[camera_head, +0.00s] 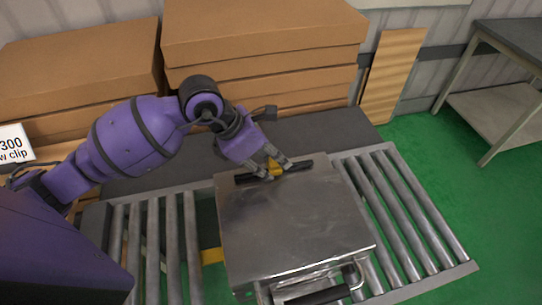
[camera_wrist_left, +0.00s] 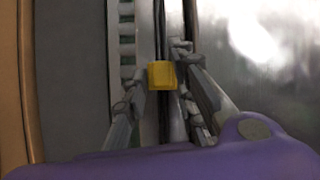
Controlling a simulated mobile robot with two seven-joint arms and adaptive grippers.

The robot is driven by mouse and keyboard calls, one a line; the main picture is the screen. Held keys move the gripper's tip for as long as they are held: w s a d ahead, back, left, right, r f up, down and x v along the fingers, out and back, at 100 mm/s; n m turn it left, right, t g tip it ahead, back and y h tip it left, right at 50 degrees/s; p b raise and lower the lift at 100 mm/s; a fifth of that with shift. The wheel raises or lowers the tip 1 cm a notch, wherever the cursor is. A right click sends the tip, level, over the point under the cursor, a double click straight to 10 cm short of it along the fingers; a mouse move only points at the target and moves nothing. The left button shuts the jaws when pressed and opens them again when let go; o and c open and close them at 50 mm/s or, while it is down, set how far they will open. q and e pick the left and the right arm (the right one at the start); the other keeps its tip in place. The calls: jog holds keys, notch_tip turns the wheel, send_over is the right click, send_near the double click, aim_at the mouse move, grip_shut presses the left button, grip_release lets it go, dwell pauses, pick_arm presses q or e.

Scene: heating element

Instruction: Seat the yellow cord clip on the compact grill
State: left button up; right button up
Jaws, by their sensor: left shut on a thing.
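The compact grill (camera_head: 292,215) is a closed steel box lying on the roller conveyor, with its black handle toward the front. The yellow cord clip (camera_head: 274,167) is at the grill's far edge, by a dark strip (camera_head: 300,166) there. My left gripper (camera_head: 277,170) reaches in from the left and is shut on the clip. In the left wrist view the yellow clip (camera_wrist_left: 162,75) sits between the two fingers, over or against the dark strip beside the steel lid (camera_wrist_left: 260,70). I cannot tell whether it touches the strip. My right gripper is out of view.
Conveyor rollers (camera_head: 398,215) lie on both sides of the grill. Stacked cardboard boxes (camera_head: 265,40) stand behind a dark ledge (camera_head: 350,135). A partly cut-off label sign (camera_head: 14,144) is at the left. A metal table (camera_head: 510,90) stands at the right on green floor.

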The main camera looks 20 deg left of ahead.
pick_arm(q)
jog(key=shift+f, duration=0.15)
dwell(0.4)
jog(key=shift+s+f, duration=0.15)
jog(key=shift+f, duration=0.15)
jog(key=o, duration=1)
jog(key=shift+f, duration=0.15)
jog(key=shift+o, duration=0.2)
jog(key=shift+a+r, duration=0.25)
jog(key=shift+r, duration=0.2)
jog(key=v, duration=1.1)
jog(key=shift+s, duration=0.15)
